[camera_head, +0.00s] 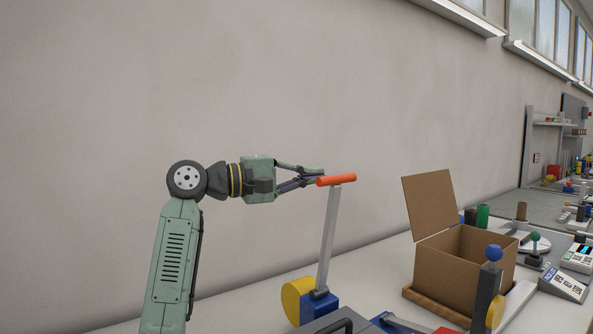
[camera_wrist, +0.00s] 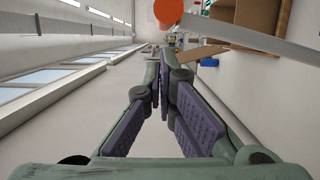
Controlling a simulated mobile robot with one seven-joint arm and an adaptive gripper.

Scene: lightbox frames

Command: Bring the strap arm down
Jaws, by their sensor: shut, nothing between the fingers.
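The strap arm (camera_head: 328,240) is a grey bar standing nearly upright, leaning slightly right at its top. It rises from a blue base (camera_head: 319,305) beside a yellow disc (camera_head: 297,301) and carries an orange-red crossbar handle (camera_head: 336,180). My gripper (camera_head: 318,175) is level with the handle, its fingertips at the handle's left end in the head view. Whether they touch it I cannot tell. In the wrist view my gripper (camera_wrist: 165,60) is shut and empty, with the handle (camera_wrist: 168,12) just beyond the fingertips and the bar (camera_wrist: 240,36) running off to the right.
An open cardboard box (camera_head: 462,262) stands right of the strap arm. More devices crowd the bench at the far right. The wall (camera_head: 200,80) runs behind the bench.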

